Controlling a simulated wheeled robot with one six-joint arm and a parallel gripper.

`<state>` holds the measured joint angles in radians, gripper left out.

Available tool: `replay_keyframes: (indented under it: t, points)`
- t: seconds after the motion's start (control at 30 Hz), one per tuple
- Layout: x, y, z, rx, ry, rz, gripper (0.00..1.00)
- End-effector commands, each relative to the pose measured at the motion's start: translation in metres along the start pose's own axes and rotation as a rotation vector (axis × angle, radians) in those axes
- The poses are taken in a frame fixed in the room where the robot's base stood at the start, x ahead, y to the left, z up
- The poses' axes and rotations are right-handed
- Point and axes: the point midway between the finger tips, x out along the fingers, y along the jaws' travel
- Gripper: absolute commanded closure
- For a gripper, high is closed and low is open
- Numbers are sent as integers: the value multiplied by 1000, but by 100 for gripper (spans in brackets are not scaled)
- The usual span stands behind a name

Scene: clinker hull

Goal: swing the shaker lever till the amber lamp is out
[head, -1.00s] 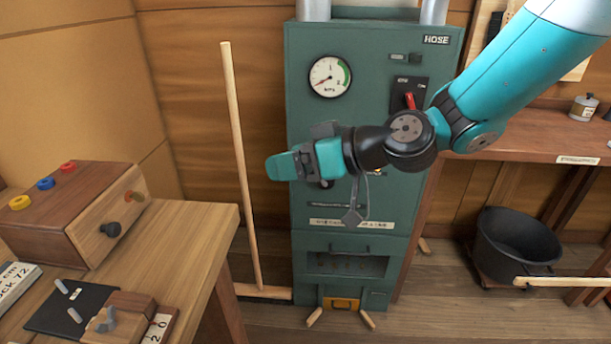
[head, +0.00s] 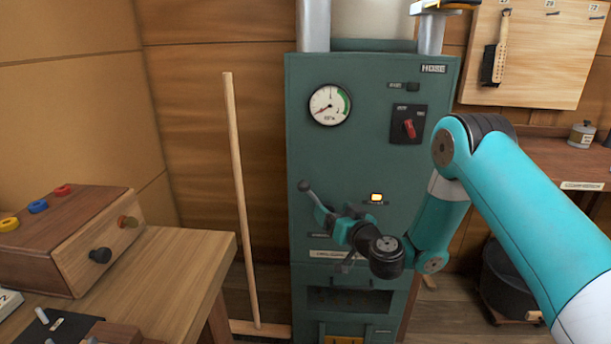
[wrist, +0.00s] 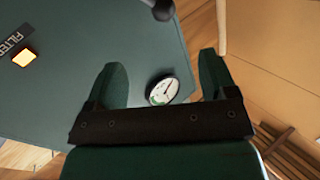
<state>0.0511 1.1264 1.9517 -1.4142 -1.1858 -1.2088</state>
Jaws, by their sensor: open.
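The shaker lever (head: 306,190) is a dark grey arm with a round knob, tilted up to the left on the green cabinet's front; its lower part is hidden behind my gripper. The knob (wrist: 163,8) also shows at the top of the wrist view. The amber lamp (head: 376,197) glows to the right of the lever. It is also lit at the left of the wrist view (wrist: 25,57). My gripper (head: 331,214) is open by the lever, below its knob. In the wrist view, nothing is seen held between the fingers (wrist: 160,65); contact with the lever cannot be told.
The green cabinet (head: 375,160) carries a dial gauge (head: 330,105) and a red switch (head: 409,128). A wooden pole (head: 239,190) stands to its left. A bench (head: 165,265) with a wooden box (head: 75,235) is at the left. A black tub (head: 505,280) is at the right.

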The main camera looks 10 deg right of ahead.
Motion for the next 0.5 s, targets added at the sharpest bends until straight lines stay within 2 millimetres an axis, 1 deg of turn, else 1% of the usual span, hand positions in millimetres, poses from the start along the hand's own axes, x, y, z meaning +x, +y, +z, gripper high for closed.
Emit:
replay_keyframes:
  t: [0.03,0.1,0.5]
  points:
    - [2,-2,-7,1,-2,0,22]
    - [6,-3,-6,1,-2,0,22]
    - [58,-3,-3,-4,1,-5,22]
